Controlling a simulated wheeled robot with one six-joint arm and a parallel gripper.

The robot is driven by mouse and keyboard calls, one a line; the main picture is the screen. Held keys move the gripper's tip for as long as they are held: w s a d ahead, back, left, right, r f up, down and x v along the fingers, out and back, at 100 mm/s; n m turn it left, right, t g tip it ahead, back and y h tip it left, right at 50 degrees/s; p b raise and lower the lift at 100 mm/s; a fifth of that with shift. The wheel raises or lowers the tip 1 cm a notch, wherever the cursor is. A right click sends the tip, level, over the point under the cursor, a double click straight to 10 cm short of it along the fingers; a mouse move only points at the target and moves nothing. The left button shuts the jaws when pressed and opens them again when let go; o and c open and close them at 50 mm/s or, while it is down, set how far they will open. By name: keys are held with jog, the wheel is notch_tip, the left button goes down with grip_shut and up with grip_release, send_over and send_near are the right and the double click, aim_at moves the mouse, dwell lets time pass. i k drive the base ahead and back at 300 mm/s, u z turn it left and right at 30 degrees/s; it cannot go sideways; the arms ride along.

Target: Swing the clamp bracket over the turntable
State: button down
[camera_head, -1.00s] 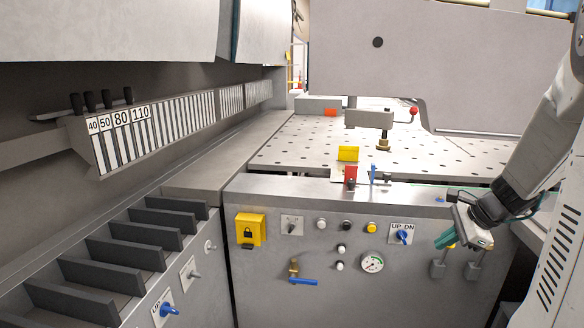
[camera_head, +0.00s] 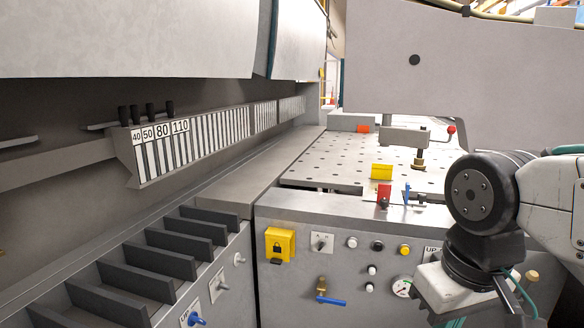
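The clamp bracket (camera_head: 403,135) is a grey arm reaching left over the perforated table, with a red-knobbed lever (camera_head: 451,129) at its right. A brass foot on a dark spindle (camera_head: 419,162) hangs below it, near the table surface. I cannot make out a separate turntable. My gripper (camera_head: 455,312) is at the lower right, in front of the control panel and well short of the bracket. My wrist covers part of it and the bottom edge cuts off its fingers, so their opening and any contents are hidden.
A slotted rack (camera_head: 130,290) is at left. A large grey housing (camera_head: 440,60) overhangs behind the bracket.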

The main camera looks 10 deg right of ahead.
aim_at(395, 136)
jog(key=z, duration=0.45)
jog(key=k, duration=0.55)
jog(key=z, duration=0.5)
jog(key=i, duration=1.35)
